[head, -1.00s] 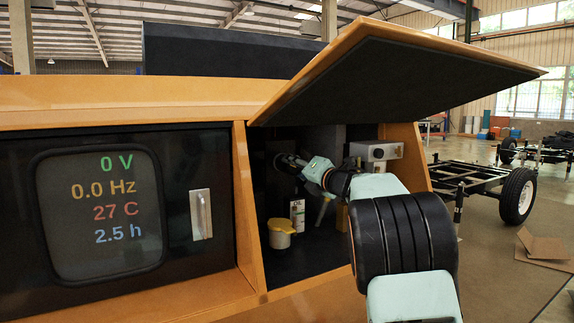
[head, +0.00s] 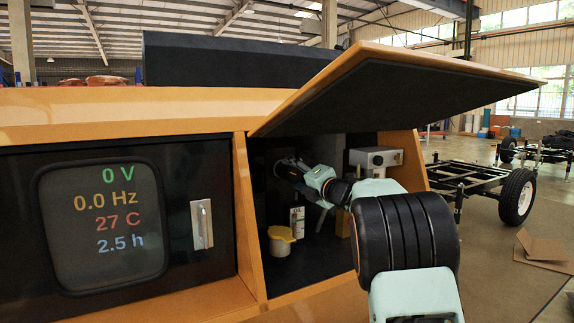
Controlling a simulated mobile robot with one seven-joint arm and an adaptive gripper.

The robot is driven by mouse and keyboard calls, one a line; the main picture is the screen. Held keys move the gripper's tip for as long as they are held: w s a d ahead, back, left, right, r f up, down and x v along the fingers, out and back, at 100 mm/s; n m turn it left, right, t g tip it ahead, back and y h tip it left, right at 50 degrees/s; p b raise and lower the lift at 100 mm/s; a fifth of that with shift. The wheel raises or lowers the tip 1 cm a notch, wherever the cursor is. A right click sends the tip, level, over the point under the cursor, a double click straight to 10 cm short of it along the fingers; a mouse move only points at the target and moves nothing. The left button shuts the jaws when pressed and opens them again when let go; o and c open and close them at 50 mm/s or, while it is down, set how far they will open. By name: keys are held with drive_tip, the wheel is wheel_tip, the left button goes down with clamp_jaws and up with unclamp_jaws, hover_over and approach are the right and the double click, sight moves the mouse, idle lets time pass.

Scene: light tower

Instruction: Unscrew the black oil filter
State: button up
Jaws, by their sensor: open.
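My gripper (head: 287,169) reaches into the open compartment at its upper left, with my arm coming in from the right. Its jaws are open, but the fingers are small and dark against the black interior. The black oil filter cannot be told apart from the dark fingers and back wall around the gripper tip. I cannot tell whether the fingers are around it or touching it.
A raised hatch (head: 400,88) hangs over the compartment. Inside, a yellow-lidded container (head: 281,240) and a white oil carton (head: 297,218) stand below the gripper. A grey box (head: 376,158) sits at right. A display panel (head: 101,222) lies left of the opening.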

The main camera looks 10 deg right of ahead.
drive_tip(key=shift+m+p, duration=0.8)
drive_tip(key=shift+m, duration=0.3)
drive_tip(key=shift+r+m+p, duration=0.2)
drive_tip(key=shift+m+p, duration=0.3)
drive_tip(key=shift+p, duration=0.2)
drive_tip(key=m+p, duration=0.2)
drive_tip(key=shift+p, duration=0.3)
drive_tip(key=shift+f+m+p, duration=0.15)
drive_tip(key=shift+m+p, duration=0.55)
drive_tip(key=shift+m, duration=0.4)
drive_tip(key=m+p, duration=0.3)
drive_tip(key=shift+m+p, duration=1)
drive_tip(key=shift+m, duration=0.1)
drive_tip(key=shift+m+p, duration=1)
drive_tip(key=shift+p, duration=0.2)
drive_tip(key=shift+m+p, duration=1.2)
drive_tip(key=shift+m, duration=0.3)
drive_tip(key=m+p, duration=0.3)
drive_tip(key=shift+f+m+p, duration=0.1)
drive_tip(key=shift+m+p, duration=0.45)
drive_tip(key=shift+m, duration=0.55)
drive_tip(key=m+p, duration=0.2)
drive_tip(key=shift+r+m, duration=0.2)
drive_tip(key=shift+m, duration=0.1)
drive_tip(key=m, duration=0.1)
drive_tip(key=m+p, duration=0.1)
drive_tip(key=shift+f+m, duration=0.2)
drive_tip(key=shift+m, duration=0.1)
